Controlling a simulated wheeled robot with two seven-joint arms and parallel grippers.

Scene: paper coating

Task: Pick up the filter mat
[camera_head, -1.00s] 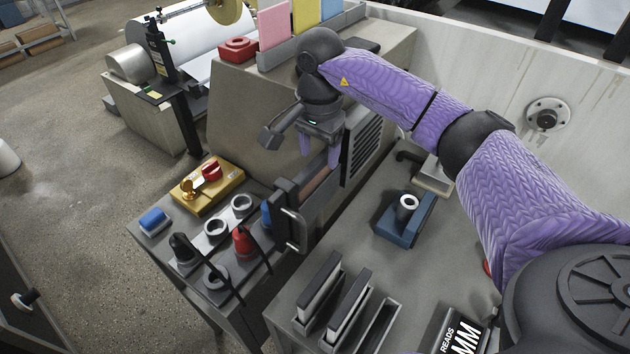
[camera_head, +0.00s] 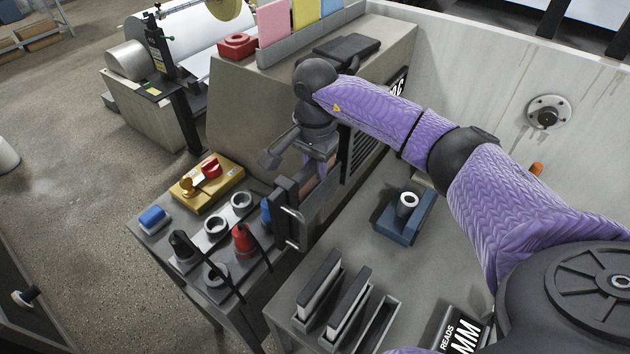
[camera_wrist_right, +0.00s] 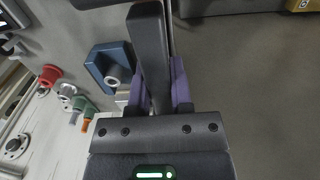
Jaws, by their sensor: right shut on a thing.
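My right gripper (camera_head: 333,172) is low over the narrow housing beside the louvred grille, partly hidden by its own wrist. In the right wrist view its purple fingers (camera_wrist_right: 160,90) are shut on a long, dark, bar-like edge, which I take for the filter mat (camera_wrist_right: 150,45). In the head view the held part is mostly hidden by the gripper. A brownish strip (camera_head: 312,200) shows in the housing behind the black front with a pale handle (camera_head: 293,228). Spare mats with dark tops and pale sides (camera_head: 318,287) stand upright in slots at the front. My left gripper is not in view.
A blue block with a white ring (camera_head: 407,205) stands right of the housing. On the left bench are a yellow plate with a red knob (camera_head: 206,183), several rings, and black and red handles (camera_head: 243,240). A pale wall (camera_head: 470,70) bounds the back right.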

